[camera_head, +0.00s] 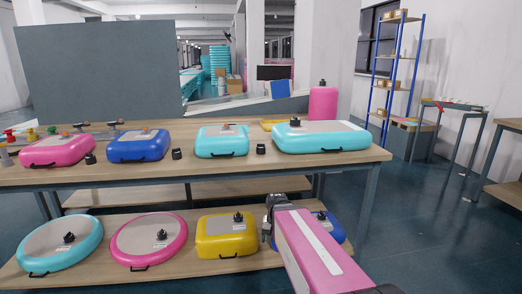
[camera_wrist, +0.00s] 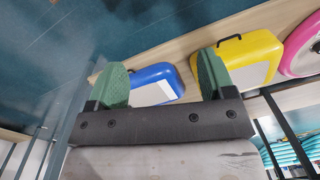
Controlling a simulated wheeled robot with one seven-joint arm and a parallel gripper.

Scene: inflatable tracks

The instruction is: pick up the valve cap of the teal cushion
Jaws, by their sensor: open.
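A small teal cushion (camera_head: 222,146) with a grey top lies on the upper tabletop, a small orange-brown spot near its back edge. A black cap (camera_head: 261,148) stands on the wood just right of it, and another black cap (camera_head: 176,153) stands to its left. A larger teal cushion (camera_head: 345,141) at the right end has a black cap (camera_head: 295,122) on top. A round teal cushion (camera_head: 86,250) on the lower shelf also bears a black piece (camera_head: 69,237). My gripper (camera_wrist: 162,62) is open and empty, its green fingers wide apart, over the lower-shelf area.
Pink (camera_head: 58,151) and blue (camera_head: 138,147) cushions share the upper tabletop. A round pink cushion (camera_head: 128,240) and a yellow one (camera_head: 226,246) lie on the lower shelf, with a blue one (camera_wrist: 155,76) partly behind my arm. The tabletop edge overhangs this shelf.

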